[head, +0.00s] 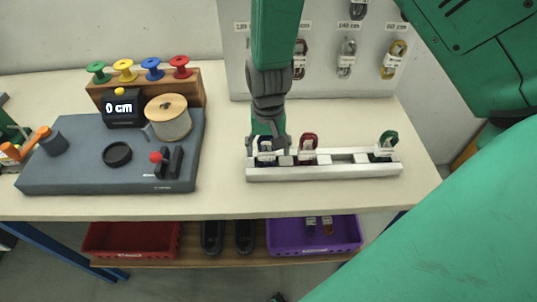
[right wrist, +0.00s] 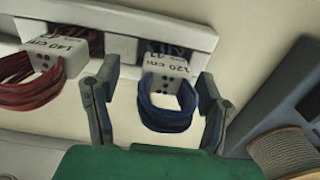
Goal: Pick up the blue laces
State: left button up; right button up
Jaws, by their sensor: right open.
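The blue laces (right wrist: 168,106) are a looped bundle with a white paper band marked 120 cm, seated in a slot of the white rack (right wrist: 205,40). In the right wrist view my right gripper (right wrist: 158,105) is open, with one finger on each side of the blue bundle and gaps between. In the head view my right gripper (head: 268,140) is over the left end of the white rack (head: 325,172) and hides most of the blue laces. My left gripper is not clearly visible; only a bit of green and orange shows at the far left edge.
Red laces (head: 308,142) and green laces (head: 388,141) stand in the same rack. A grey measuring station (head: 75,175) with a spool (head: 168,118) is at left. A pegboard (head: 330,75) with hanging laces stands behind. Red (head: 130,240) and purple (head: 315,236) bins are below.

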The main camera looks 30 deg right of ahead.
jog(key=shift+w+a+f, duration=0.1)
jog(key=shift+a+f, duration=0.15)
jog(key=shift+f, duration=0.25)
jog(key=shift+a+f, duration=0.1)
jog(key=shift+a, duration=0.2)
jog(key=shift+d, duration=0.3)
jog(key=c, duration=1.1)
jog(key=shift+d, duration=0.25)
